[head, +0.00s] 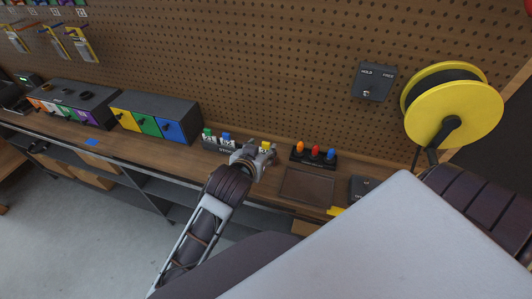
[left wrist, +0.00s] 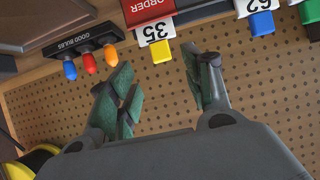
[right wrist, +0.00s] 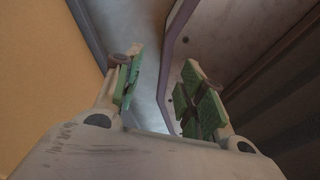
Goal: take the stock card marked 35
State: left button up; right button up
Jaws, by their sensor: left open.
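The stock card marked 35 (left wrist: 156,32) shows in the left wrist view, upside down, white with a yellow tab and a red part reading ORDER beside it. In the head view its yellow tab (head: 265,149) shows just beyond my left gripper (head: 257,152), which hides much of that spot. In the left wrist view my left gripper (left wrist: 165,85) is open and empty, its fingers apart below the card in the picture and not touching it. My right gripper (right wrist: 163,92) is open and empty in the right wrist view, away from the cards.
A card marked 62 (left wrist: 256,7) with a blue tab stands beside card 35. A bulb rack (head: 314,160) with orange, red and blue bulbs stands to the right, behind a brown tray (head: 307,186). Coloured drawers (head: 150,125) stand left. A pegboard (head: 260,60) backs the bench.

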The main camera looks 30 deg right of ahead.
aim_at(266, 144)
jog(key=shift+a, duration=0.2)
pick_arm(q)
jog(key=shift+x, duration=2.25)
jog(key=shift+w+d+f, duration=0.1)
jog(key=shift+w+d, duration=0.05)
jog(key=shift+w, duration=0.2)
pick_arm(e)
jog(key=shift+s+a+r, duration=0.15)
jog(key=shift+a+r, duration=0.1)
jog(key=shift+a, duration=0.15)
jog(key=shift+d, duration=0.15)
